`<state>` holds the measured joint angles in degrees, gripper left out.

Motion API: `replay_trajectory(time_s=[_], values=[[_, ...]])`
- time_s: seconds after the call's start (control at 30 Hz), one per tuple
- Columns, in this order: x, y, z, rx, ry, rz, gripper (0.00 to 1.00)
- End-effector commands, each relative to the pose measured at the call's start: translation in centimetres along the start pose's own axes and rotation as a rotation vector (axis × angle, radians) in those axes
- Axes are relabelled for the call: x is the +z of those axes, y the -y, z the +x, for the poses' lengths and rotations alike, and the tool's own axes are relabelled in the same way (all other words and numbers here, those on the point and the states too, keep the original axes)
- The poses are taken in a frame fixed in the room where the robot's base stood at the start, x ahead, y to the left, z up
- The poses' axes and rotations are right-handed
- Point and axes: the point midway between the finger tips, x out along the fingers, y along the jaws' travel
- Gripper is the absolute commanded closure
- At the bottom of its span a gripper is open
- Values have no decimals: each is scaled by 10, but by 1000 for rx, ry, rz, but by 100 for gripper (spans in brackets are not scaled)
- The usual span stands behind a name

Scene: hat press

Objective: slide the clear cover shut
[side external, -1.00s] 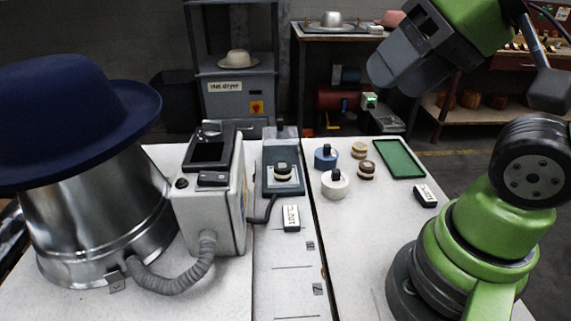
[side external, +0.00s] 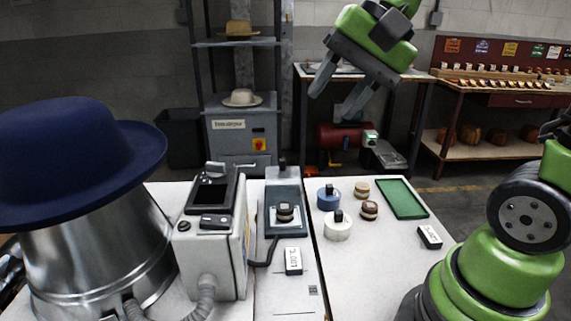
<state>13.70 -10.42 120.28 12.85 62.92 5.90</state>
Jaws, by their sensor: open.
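A teal-based device (side external: 271,217) stands on the white table, right of the hat press box. A small dark and tan stack (side external: 286,212) sits on its pale square pan. A grey section with an upright black knob (side external: 282,166) is at its far end. I cannot make out the clear cover itself, so I cannot tell its position. My gripper (side external: 332,102) is open and empty, with its two grey fingers apart and pointing down-left. It is high up, right of the device in the picture, and touches nothing.
A blue pot (side external: 328,198), a white pot (side external: 338,226) and small round pieces (side external: 369,210) stand right of the device. The press box (side external: 211,255) and blue hat (side external: 75,160) are at left.

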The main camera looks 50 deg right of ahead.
Motion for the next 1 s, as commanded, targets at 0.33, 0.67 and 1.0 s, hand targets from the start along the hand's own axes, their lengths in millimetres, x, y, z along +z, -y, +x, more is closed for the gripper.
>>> replay_trajectory(time_s=[0.33,0.67,1.0], values=[[-125,1,68,-102,252,677,57],[-226,-70,136,-311,473,1243,57],[-253,-111,164,-428,568,1448,57]])
